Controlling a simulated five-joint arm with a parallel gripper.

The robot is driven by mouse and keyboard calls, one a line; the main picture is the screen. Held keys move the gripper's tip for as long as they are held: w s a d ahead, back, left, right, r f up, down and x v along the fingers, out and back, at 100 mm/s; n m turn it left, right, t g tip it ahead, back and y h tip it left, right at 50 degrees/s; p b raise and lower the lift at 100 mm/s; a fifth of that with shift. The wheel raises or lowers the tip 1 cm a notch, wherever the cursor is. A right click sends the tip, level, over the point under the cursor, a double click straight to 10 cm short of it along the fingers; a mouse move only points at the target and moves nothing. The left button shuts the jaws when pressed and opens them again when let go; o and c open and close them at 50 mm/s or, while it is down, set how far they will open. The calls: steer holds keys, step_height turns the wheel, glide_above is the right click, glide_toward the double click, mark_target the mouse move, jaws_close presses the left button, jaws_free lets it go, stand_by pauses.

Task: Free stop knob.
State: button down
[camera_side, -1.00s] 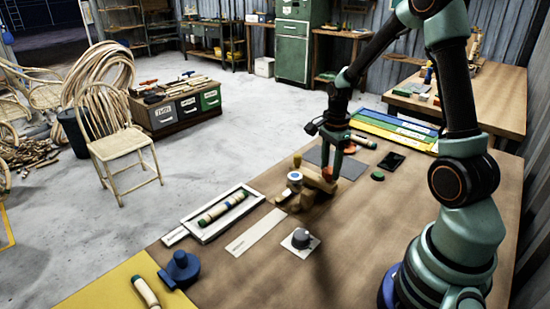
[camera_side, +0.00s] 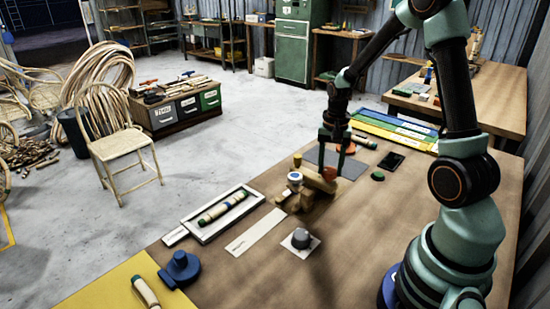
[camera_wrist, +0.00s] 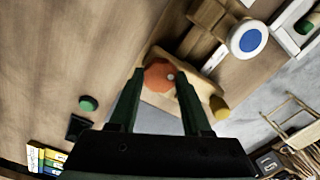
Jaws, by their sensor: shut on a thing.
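The stop knob (camera_wrist: 158,75) is orange-red and many-sided, with a small pale spot on its right edge. It sits on the wooden bending jig (camera_wrist: 207,83). In the side view the knob (camera_side: 329,174) shows low between my fingers, partly hidden by them. My gripper (camera_wrist: 160,80) is shut on the knob, one finger on each side; it points down at the jig in the side view (camera_side: 333,172).
A grey round knob on a white plate (camera_side: 301,239) stands in front of the jig. A white tray (camera_side: 247,204) with a green-banded rod lies to the left. A green button (camera_side: 378,176) and a dark flat device (camera_side: 391,161) lie to the right. The table between is clear.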

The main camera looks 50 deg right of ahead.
mark_target(330, 170)
steer(key=n, duration=0.4)
steer(key=shift+n, duration=1.9)
steer(key=shift+c, duration=1.7)
jaws_free()
step_height(330, 170, up, 12)
steer(key=shift+r, duration=0.1)
